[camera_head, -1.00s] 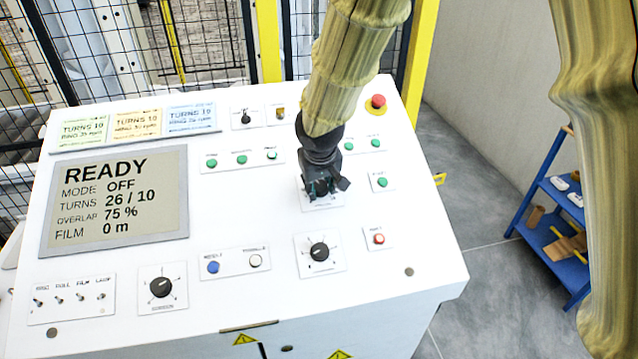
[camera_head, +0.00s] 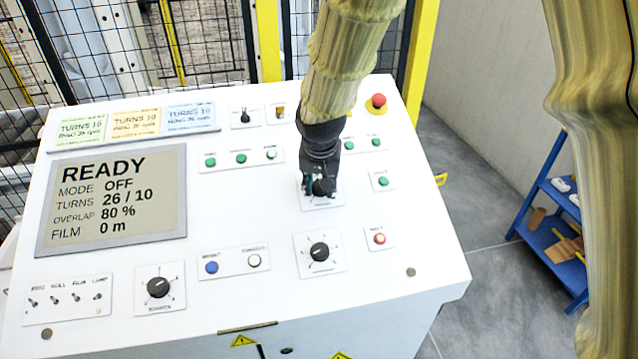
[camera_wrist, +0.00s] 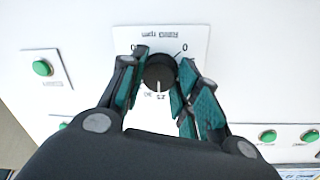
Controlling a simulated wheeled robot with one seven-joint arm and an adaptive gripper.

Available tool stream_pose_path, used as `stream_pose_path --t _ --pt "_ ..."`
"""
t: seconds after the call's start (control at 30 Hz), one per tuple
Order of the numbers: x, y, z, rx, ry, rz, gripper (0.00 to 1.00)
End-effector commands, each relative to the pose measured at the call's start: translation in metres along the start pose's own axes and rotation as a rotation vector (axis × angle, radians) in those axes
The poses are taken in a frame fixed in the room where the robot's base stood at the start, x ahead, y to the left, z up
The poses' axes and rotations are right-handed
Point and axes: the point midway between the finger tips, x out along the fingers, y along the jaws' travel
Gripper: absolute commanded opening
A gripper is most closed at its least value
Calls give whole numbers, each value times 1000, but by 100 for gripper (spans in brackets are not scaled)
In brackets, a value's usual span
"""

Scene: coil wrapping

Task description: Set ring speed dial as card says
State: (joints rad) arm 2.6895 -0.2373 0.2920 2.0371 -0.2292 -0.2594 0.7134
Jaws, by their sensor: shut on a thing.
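The ring speed dial (camera_wrist: 160,72) is a round black knob on a white plate marked "RING rpm", upside down in the wrist view. Its white mark points down in that view, toward small numbers I cannot read surely. My gripper (camera_wrist: 163,60) has its teal-padded fingers on either side of the knob, shut on it. In the head view, my gripper (camera_head: 319,188) covers most of the dial. Three cards, green (camera_head: 82,130), orange (camera_head: 135,123) and blue (camera_head: 190,117), lie at the panel's upper left; each reads TURNS 10 with a blurred RING rpm line.
The display (camera_head: 115,205) reads READY, MODE OFF, TURNS 26 / 10, OVERLAP 80 %, FILM 0 m. Other black dials (camera_head: 319,252) (camera_head: 158,288), green buttons (camera_head: 382,182) and a red emergency button (camera_head: 378,101) surround my gripper. A blue shelf (camera_head: 552,225) stands at the right.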

Motion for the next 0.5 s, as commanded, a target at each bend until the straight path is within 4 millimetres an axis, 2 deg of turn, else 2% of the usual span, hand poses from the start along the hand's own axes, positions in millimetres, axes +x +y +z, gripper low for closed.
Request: stream_pose_path --t 0.27,0.3,0.4,0.5 --pt "0 0 0 2 -1 0 8" --pt "0 0 0 2 -1 0 37" --pt "0 0 0 1 -1 0 55" --pt "0 0 0 1 0 0 55"
